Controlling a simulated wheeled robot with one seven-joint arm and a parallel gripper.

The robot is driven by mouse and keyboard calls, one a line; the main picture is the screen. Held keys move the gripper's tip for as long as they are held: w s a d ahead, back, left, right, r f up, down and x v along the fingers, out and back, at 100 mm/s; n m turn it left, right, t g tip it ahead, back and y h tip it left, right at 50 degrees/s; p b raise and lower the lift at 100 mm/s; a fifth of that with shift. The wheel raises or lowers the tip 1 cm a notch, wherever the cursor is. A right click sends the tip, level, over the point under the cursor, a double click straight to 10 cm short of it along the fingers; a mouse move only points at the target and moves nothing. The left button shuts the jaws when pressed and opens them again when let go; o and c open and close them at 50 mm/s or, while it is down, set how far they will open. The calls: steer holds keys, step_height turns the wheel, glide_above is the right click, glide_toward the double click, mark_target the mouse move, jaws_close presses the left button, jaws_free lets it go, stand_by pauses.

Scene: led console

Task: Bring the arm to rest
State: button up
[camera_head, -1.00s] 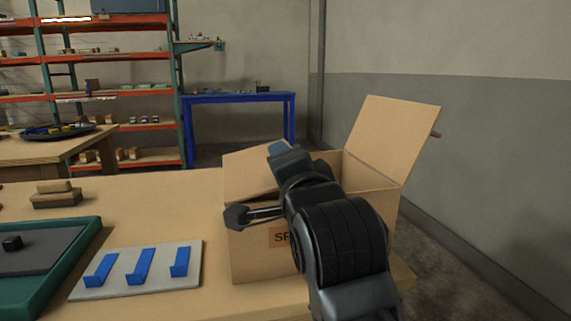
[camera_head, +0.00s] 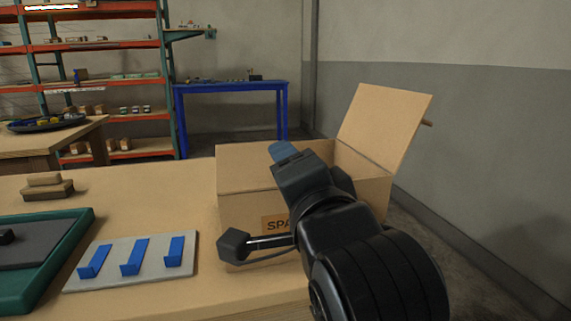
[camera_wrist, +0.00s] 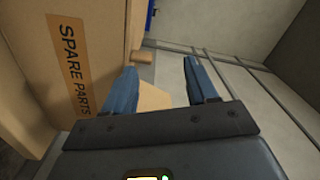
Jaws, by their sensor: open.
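My gripper (camera_head: 284,150) shows in the head view as a dark wrist with blue fingertips, in front of the cardboard box and overlapping its opening. In the wrist view my gripper (camera_wrist: 162,72) has its two blue fingers spread apart, with nothing between them. The box (camera_head: 243,207) stands on the table with a "SPARE PARTS" label on its front, partly hidden by my arm. The box also fills the left of the wrist view (camera_wrist: 30,65).
On the table (camera_head: 150,210) lie a light plate with blue hooks (camera_head: 133,265), a green tray (camera_head: 75,240) and stacked wooden blocks (camera_head: 48,188). A blue bench (camera_head: 230,88) and shelving stand behind. A grey wall (camera_head: 480,150) is on the right.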

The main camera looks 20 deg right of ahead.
stand_by(0.4)
steer(key=s+d+f+n, duration=0.3)
steer(key=s+f+n, duration=0.1)
steer(key=f, duration=0.6)
steer(key=s+d+f+n+g+y, duration=0.1)
steer(key=s+d+f+n, duration=0.25)
steer(key=s+f, duration=0.55)
steer(key=s+d+f+n+g+y, duration=0.15)
steer(key=s+f+n, duration=0.4)
steer(key=s, duration=0.75)
steer(key=s+d+n+h, duration=0.1)
steer(key=s+h, duration=0.1)
steer(key=s, duration=1.2)
step_height(320, 180, up, 15)
steer(key=p, duration=1.4)
steer(key=shift+w+f+g, duration=0.15)
steer(key=shift+w+g, duration=0.1)
steer(key=shift+g, duration=0.1)
